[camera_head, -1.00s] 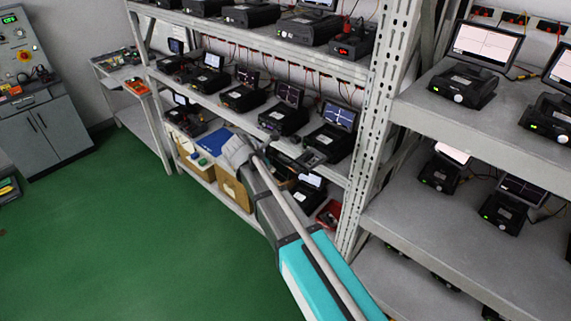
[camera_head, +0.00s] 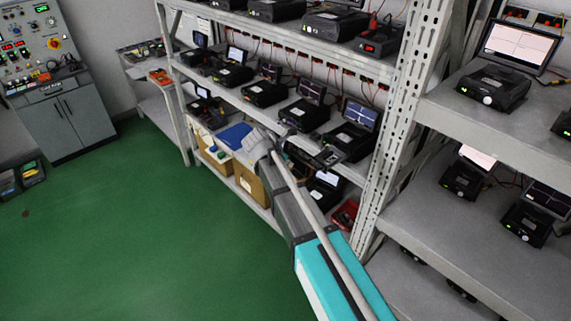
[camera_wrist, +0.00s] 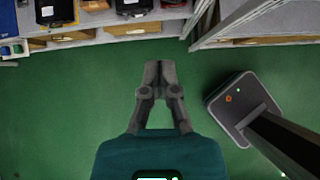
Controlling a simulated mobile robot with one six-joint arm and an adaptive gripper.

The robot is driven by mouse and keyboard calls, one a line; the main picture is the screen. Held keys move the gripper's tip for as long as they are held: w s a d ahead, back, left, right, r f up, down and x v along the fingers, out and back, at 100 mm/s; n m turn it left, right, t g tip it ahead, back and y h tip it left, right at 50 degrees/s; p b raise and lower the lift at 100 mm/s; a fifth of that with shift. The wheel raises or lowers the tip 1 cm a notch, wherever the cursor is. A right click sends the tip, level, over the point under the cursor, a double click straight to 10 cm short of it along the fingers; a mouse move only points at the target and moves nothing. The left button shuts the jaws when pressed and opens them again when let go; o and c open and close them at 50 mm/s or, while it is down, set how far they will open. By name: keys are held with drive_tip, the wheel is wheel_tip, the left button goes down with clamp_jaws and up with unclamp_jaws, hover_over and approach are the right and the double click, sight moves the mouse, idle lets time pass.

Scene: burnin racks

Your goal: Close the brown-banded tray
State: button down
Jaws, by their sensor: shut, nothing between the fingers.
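I cannot pick out a brown-banded tray for certain in either view. In the wrist view, tan-brown fronts (camera_wrist: 133,28) show along the rack's lower edge at the top of the picture, but I cannot tell whether one is the tray. My gripper (camera_wrist: 160,66) is shut and empty over bare green floor, apart from the rack. In the head view my arm reaches out towards the middle rack, and its fingertips cannot be made out there.
The middle rack (camera_head: 290,138) holds several black devices with screens. Cardboard boxes (camera_head: 250,183) and a blue item (camera_head: 234,136) sit low on it. A rack upright (camera_head: 398,130) stands right of my arm. A grey console (camera_head: 65,110) stands far left. The green floor (camera_head: 130,240) is clear.

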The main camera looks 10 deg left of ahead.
drive_tip(key=w+d+r+b+x, duration=0.1)
drive_tip(key=b+x, duration=0.5)
drive_tip(key=x, duration=0.5)
drive_tip(key=shift+w+d+r, duration=0.2)
drive_tip(key=shift+w, duration=0.1)
drive_tip(key=shift+a, duration=0.1)
